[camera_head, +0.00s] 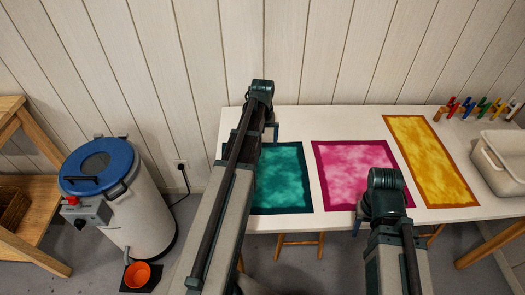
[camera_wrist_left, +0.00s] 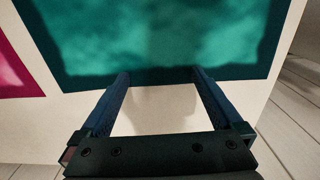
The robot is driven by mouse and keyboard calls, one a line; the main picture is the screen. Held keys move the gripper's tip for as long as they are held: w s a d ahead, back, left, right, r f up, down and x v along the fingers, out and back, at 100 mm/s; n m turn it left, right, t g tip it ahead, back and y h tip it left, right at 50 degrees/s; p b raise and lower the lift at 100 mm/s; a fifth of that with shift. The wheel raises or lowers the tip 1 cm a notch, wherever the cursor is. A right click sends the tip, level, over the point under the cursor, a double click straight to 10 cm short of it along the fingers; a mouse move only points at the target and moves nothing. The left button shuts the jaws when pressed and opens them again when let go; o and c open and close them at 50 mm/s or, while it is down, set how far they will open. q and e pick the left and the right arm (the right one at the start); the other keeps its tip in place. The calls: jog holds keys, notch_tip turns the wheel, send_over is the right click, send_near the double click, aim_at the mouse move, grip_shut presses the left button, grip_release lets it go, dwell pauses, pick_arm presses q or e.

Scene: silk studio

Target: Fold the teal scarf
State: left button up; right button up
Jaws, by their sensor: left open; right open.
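The teal scarf (camera_head: 283,180) lies flat and spread out on the white table, its left part hidden behind my left arm in the head view. In the left wrist view the teal scarf (camera_wrist_left: 160,35) has a darker border and fills the top. My left gripper (camera_wrist_left: 160,76) is open and empty, with its fingertips at the scarf's border; I cannot tell whether they touch it. In the head view my left gripper (camera_head: 272,131) is over the scarf's far edge, mostly hidden. My right gripper (camera_head: 358,224) is by the table's front edge below the magenta scarf, mostly hidden behind its own arm.
The magenta scarf (camera_head: 357,173) and the yellow scarf (camera_head: 429,160) lie flat to the right. A pale bin (camera_head: 500,165) and a rack of coloured tools (camera_head: 481,107) stand at the table's right end. A blue-lidded steamer drum (camera_head: 140,212) stands on the floor at left.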

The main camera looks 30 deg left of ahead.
pick_arm(q)
jog(key=shift+c, duration=0.2)
grip_shut()
dwell(0.9)
